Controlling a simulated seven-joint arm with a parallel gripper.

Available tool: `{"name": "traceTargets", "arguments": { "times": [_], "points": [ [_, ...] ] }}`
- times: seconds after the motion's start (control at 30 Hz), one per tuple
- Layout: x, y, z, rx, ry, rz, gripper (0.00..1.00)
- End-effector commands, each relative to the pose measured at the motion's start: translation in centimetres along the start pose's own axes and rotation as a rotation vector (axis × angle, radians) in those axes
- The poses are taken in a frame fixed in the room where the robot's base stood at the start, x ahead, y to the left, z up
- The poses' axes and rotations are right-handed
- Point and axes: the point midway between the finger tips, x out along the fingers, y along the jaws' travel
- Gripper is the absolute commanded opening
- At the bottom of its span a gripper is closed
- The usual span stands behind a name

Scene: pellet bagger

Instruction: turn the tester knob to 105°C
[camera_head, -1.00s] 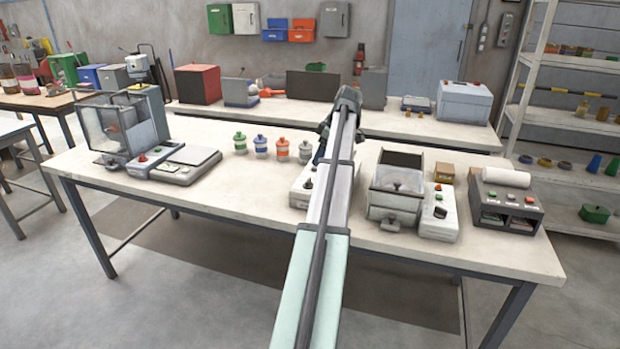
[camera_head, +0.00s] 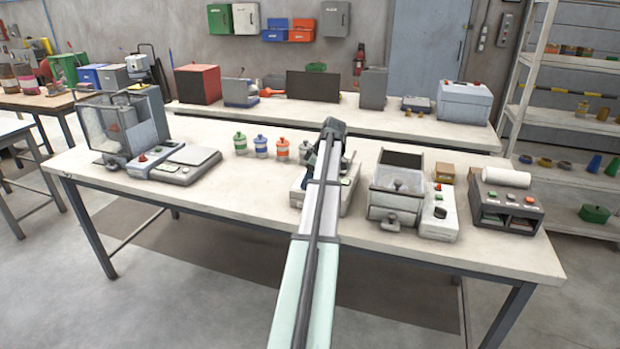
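A low, light-grey device (camera_head: 347,200), which looks like the tester, sits mid-table. My arm crosses in front of it and hides most of it. Its knob and any temperature marks cannot be made out. My gripper (camera_head: 322,157) is over the back of this device, pointing down behind the end of my arm. Its fingertips are mostly hidden, so I cannot tell whether it is open or touches anything.
Several lidded jars (camera_head: 261,147) stand just left of my gripper. A clear-fronted machine (camera_head: 397,190) with a control box (camera_head: 438,215) stands close on the right. A scale (camera_head: 185,165) is at left. The table's front strip is clear.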

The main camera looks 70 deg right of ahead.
Motion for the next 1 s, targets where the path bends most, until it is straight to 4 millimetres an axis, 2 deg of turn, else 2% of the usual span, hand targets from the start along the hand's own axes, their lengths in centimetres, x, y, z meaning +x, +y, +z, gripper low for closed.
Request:
{"name": "traceTargets", "arguments": {
  "times": [0.1, 0.67, 1.0],
  "points": [
    [0.0, 0.0, -0.01, 0.0, 0.0, 0.0, 0.69],
    [-0.02, 0.0, -0.01, 0.0, 0.0, 0.0, 0.16],
    [-0.01, -0.12, 0.01, 0.045, 0.0, 0.019, 0.14]
  ]
}}
